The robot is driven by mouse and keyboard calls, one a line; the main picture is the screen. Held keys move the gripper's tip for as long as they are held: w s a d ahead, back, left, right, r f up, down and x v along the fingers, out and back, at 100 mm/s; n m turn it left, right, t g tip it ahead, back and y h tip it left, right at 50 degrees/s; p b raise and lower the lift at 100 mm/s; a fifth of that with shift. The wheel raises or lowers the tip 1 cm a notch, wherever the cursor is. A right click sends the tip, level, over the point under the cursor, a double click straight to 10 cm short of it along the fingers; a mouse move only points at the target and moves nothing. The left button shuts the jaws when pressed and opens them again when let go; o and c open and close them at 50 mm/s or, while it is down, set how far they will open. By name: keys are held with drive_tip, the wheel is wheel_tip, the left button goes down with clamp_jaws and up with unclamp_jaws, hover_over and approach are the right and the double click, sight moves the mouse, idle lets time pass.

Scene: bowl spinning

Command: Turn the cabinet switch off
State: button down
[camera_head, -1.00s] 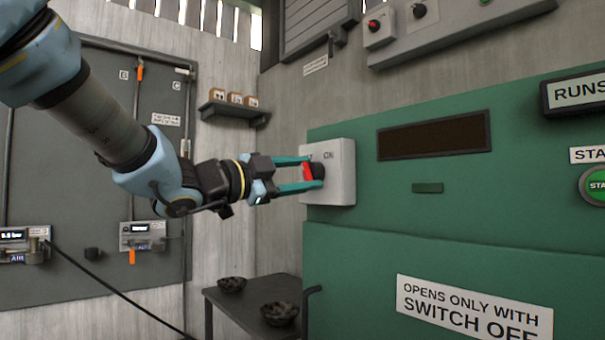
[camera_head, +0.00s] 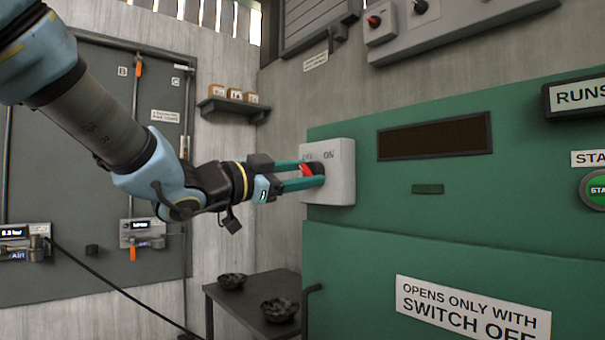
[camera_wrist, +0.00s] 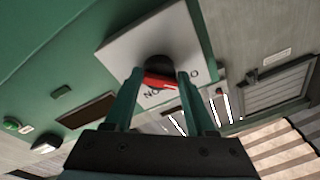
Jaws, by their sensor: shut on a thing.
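The cabinet switch is a red handle (camera_head: 307,170) on a dark round base, on a light grey switch box (camera_head: 341,186) fixed to the green cabinet (camera_head: 450,215). The box carries an "ON" mark and another mark to its left that is partly hidden. My gripper (camera_head: 312,173) reaches in from the left with its teal fingers on either side of the handle. In the wrist view the red handle (camera_wrist: 161,82) lies between the two fingertips (camera_wrist: 158,75), and my gripper is shut on it. The handle looks tilted in the head view.
A sign (camera_head: 472,309) on the cabinet reads "OPENS ONLY WITH SWITCH OFF". A green start button (camera_head: 597,190) is at the right. A dark table (camera_head: 250,300) with two dark bowls (camera_head: 280,309) stands below my gripper. A small shelf (camera_head: 233,107) is on the wall behind.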

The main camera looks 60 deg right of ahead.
drive_tip(key=shift+s+f, duration=0.1)
drive_tip(key=shift+f, duration=0.25)
drive_tip(key=c, duration=0.6)
unclamp_jaws()
drive_tip(key=o, duration=0.3)
drive_tip(key=shift+r, duration=0.2)
drive_tip(key=b+v, duration=0.3)
drive_tip(key=v, duration=0.8)
drive_tip(key=shift+d, duration=0.1)
